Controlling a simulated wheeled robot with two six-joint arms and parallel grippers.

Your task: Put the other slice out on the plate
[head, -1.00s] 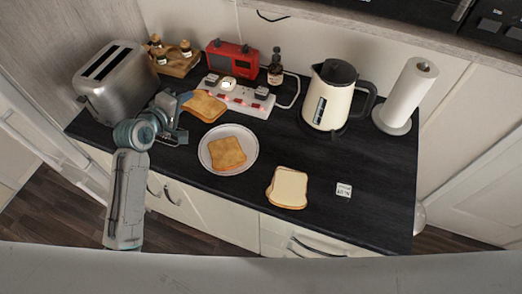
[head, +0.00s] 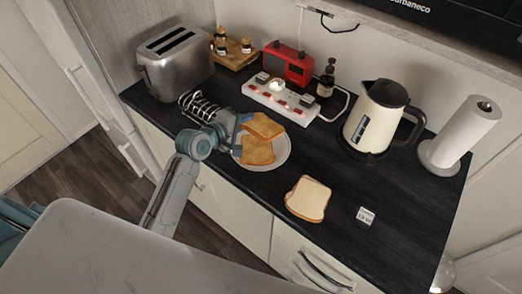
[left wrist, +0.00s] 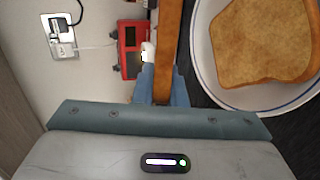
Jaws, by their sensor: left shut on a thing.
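My left gripper (head: 238,125) is shut on a browned toast slice (head: 263,125). In the head view this slice overlaps the far part of the white plate (head: 286,156). Another toast slice (head: 256,151) lies on the plate. In the left wrist view the held slice (left wrist: 168,45) shows edge-on between my fingers (left wrist: 162,85). The plate (left wrist: 207,80) and its slice (left wrist: 265,42) are to the right, apart from the held slice there. I cannot tell the exact height of the held slice. My right gripper is not in view.
A wire toast rack (head: 202,107) stands left of the plate, close to my gripper. Behind are a toaster (head: 175,65), white power strip (head: 280,102) and red radio (head: 287,64). Pale bread (head: 308,198) lies to the right. A kettle (head: 375,118) stands farther back.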

